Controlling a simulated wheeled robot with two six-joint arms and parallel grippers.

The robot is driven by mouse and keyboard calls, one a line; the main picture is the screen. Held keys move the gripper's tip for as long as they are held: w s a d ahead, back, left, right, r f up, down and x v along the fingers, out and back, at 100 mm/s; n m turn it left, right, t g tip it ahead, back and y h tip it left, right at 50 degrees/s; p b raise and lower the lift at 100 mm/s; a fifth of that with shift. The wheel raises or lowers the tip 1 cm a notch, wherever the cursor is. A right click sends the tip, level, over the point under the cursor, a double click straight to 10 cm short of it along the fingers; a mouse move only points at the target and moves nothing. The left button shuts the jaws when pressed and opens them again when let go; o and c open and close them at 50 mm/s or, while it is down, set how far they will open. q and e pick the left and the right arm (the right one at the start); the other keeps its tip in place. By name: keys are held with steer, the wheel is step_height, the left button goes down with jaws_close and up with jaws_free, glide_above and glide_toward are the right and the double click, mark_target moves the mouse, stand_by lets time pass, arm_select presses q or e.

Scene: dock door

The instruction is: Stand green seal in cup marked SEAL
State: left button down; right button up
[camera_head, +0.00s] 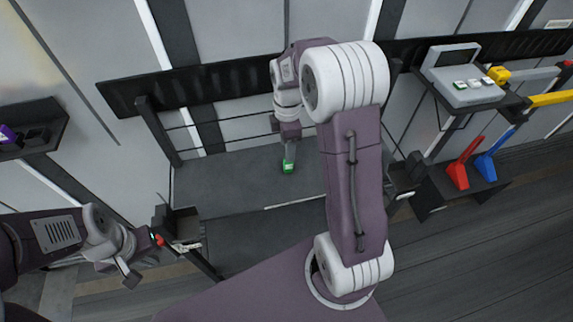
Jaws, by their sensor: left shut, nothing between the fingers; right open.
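A small green piece (288,167), which looks like the green seal, is on the grey bench top at the tips of my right gripper (289,158). My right gripper points down over it and is open; I cannot tell how much of the seal is between the fingers. My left gripper (128,276) is shut and empty at the lower left, well away from the seal. I cannot make out a cup marked SEAL. My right arm hides part of the bench.
The grey bench (230,185) has rails behind it and a pale strip (295,201) on top. A dark open box (180,222) is at its left corner. A shelf (30,130) hangs far left. A grey device (462,75), red (458,174) and blue (484,166) pieces are right.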

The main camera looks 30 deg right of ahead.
mark_target(288, 166)
steer(key=shift+f, duration=0.75)
steer(key=f, duration=0.2)
steer(key=f+b, duration=0.1)
steer(key=f, duration=0.1)
steer(key=shift+s+f, duration=0.1)
steer(key=shift+s, duration=0.3)
steer(key=shift+w+f, duration=0.1)
steer(key=shift+f, duration=0.35)
steer(key=shift+c, duration=0.6)
jaws_close()
